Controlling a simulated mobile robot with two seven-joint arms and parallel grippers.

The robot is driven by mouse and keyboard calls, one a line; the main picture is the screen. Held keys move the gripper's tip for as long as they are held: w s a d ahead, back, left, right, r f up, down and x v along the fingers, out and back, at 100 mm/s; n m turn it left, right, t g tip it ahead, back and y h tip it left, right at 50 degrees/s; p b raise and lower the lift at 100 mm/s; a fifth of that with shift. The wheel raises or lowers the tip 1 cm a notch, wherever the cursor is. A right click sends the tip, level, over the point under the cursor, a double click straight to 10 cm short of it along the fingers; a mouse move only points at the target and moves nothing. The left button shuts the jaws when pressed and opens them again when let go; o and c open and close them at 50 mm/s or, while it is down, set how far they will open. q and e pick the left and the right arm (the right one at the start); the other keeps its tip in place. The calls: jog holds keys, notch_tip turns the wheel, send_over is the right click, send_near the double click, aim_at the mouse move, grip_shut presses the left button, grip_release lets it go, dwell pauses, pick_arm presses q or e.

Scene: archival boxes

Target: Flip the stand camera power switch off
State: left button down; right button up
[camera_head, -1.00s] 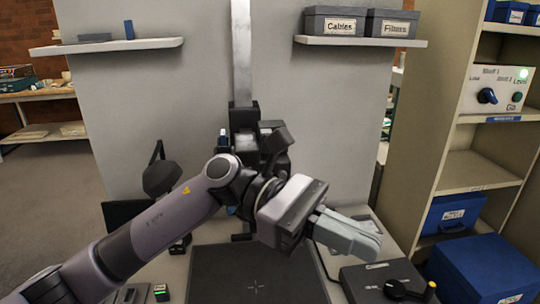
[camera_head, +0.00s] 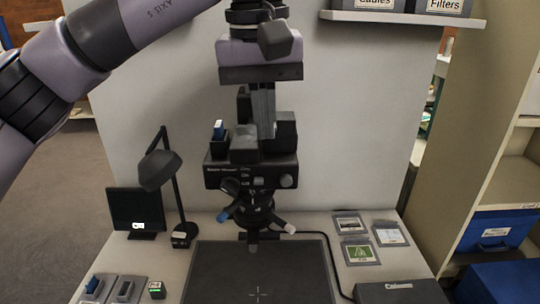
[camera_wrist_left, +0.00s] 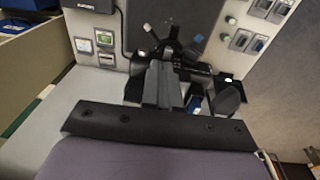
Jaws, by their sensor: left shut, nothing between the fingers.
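The stand camera (camera_head: 237,174) is a black body with knobs, mounted on the column above the dark baseboard (camera_head: 225,262). A small blue part (camera_head: 218,129) stands upright in a black holder on its upper left; I cannot tell whether it is the power switch. My left gripper (camera_head: 266,136) points down over the top of the camera, to the right of the blue part, shut and empty. Whether its tips touch the camera is unclear. In the left wrist view, the gripper (camera_wrist_left: 158,68) is beside the blue part (camera_wrist_left: 194,103). My right gripper is out of view.
A desk lamp (camera_head: 160,170) and small dark screen (camera_head: 137,210) stand to the left. Small switch panels (camera_head: 92,288) lie at front left. Several framed cards (camera_head: 358,250) and a dark box (camera_head: 400,291) are on the right. A shelf with boxes (camera_head: 388,4) hangs above.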

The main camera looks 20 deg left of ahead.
aim_at(259, 179)
pick_arm(q)
jog(key=shift+w+a+r+y, duration=0.2)
jog(key=shift+a+r, duration=0.2)
jog(key=shift+r, duration=0.05)
jog(key=shift+w+a+r+y, duration=0.2)
jog(key=shift+a+r, duration=0.15)
jog(key=shift+r, duration=0.05)
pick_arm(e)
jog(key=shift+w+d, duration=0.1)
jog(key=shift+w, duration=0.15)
pick_arm(q)
jog(key=f, duration=0.3)
jog(key=w+f, duration=0.1)
jog(key=f, duration=0.6)
jog(key=shift+w+a+b, duration=0.15)
jog(key=shift+b, duration=0.2)
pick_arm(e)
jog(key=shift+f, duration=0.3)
